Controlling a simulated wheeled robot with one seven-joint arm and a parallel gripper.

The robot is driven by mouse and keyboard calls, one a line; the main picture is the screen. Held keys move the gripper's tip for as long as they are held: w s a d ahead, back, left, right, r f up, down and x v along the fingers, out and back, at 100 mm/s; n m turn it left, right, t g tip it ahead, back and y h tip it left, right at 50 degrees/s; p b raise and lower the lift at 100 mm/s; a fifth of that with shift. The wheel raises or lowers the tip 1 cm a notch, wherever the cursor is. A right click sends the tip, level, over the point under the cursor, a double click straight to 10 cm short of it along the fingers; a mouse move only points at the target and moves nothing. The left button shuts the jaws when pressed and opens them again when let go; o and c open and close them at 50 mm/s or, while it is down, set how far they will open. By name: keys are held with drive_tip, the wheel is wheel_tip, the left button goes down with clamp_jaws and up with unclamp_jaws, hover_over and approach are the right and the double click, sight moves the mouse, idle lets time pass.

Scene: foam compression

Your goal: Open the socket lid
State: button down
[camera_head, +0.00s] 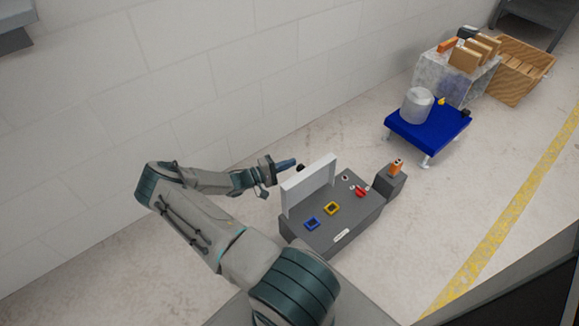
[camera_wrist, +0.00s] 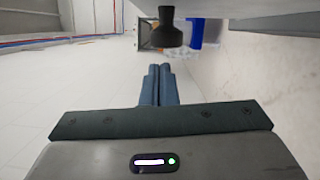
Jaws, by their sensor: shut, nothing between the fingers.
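A dark grey box (camera_head: 345,225) stands on the floor with a blue-framed socket (camera_head: 312,222) and a yellow-framed socket (camera_head: 332,208) on top. A white panel (camera_head: 308,186), which looks like the lid, stands upright along its left edge. A black knob (camera_head: 300,168) shows at the panel's far side, and the knob is also near in the wrist view (camera_wrist: 168,28). My gripper (camera_head: 294,162) is shut and empty, on the wall side of the panel. Its blue-grey fingers (camera_wrist: 160,72) point towards the knob in the wrist view; I cannot tell whether they touch it.
A red switch (camera_head: 361,191) sits on the box's far part. A small grey block (camera_head: 388,186) with an orange item (camera_head: 396,166) stands beside it. A white wall (camera_head: 200,80) runs behind my arm.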

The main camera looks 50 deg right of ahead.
drive_tip(key=w+a+p, duration=0.2)
drive_tip(key=w+a, duration=0.4)
drive_tip(key=a, duration=0.3)
drive_tip(key=s+a+r+m+t+y+p, duration=0.15)
drive_tip(key=a+r+y+p, duration=0.35)
drive_tip(key=r, duration=0.9)
drive_tip(key=s+a+r+y+p, duration=0.25)
drive_tip(key=a+r+p, duration=0.35)
drive_tip(key=r, duration=0.7)
drive_tip(key=s+a+r+y+p, duration=0.1)
drive_tip(key=a+r+y+p, duration=0.5)
drive_tip(key=r, duration=0.8)
drive_tip(key=s+a+r+n+t+y+p, duration=0.1)
drive_tip(key=s+a+r+t+p, duration=0.1)
drive_tip(key=r, duration=0.8)
drive_tip(key=s+a+r+n+t+y+p, duration=0.1)
drive_tip(key=s+a+r+t+p, duration=0.2)
drive_tip(key=s+a+r+p, duration=0.2)
drive_tip(key=s+a+r+n+t+y+p, duration=0.1)
drive_tip(key=s+r+p, duration=0.6)
drive_tip(key=r, duration=0.8)
drive_tip(key=shift+s+a+n+t+y+p, duration=0.35)
drive_tip(key=shift+a+t+p, duration=0.4)
drive_tip(key=shift+a+p, duration=0.7)
drive_tip(key=shift+w+d, duration=0.1)
